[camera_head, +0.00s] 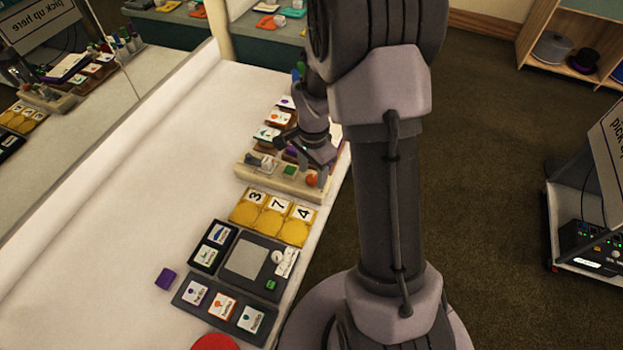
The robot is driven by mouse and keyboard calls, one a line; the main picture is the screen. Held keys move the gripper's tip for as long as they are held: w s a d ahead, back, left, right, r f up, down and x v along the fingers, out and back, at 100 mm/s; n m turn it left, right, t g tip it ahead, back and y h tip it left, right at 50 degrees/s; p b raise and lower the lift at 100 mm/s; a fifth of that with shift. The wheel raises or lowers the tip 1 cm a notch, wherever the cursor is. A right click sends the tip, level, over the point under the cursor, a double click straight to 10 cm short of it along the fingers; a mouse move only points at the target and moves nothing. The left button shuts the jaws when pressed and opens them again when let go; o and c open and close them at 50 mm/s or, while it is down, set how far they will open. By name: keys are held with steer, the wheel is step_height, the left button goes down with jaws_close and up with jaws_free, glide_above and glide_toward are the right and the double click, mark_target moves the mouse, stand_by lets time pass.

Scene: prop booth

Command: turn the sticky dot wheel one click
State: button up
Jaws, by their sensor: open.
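I cannot tell for certain which thing is the sticky dot wheel. A small white round piece (278,257) sits on the right side of a dark grey panel (257,239) with a light square. My gripper (304,160) is open above a pale wooden rack (262,182) farther up the table. The rack holds small coloured pieces, among them an orange round one (311,180) and a green block (289,170). My gripper and arm hide part of the rack and the cards behind it. I cannot tell whether the fingers touch anything.
Yellow number cards (272,217) lie between the rack and the panel. A dark card tray (224,308), a loose purple block (166,279) and a red disc (215,342) are nearer. The white table (130,200) is clear on the left. A mirror-like surface (90,110) runs along its left side.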

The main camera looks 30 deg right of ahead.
steer(key=shift+f, duration=0.85)
steer(key=shift+c, duration=0.2)
jaws_close()
steer(key=shift+r, duration=0.1)
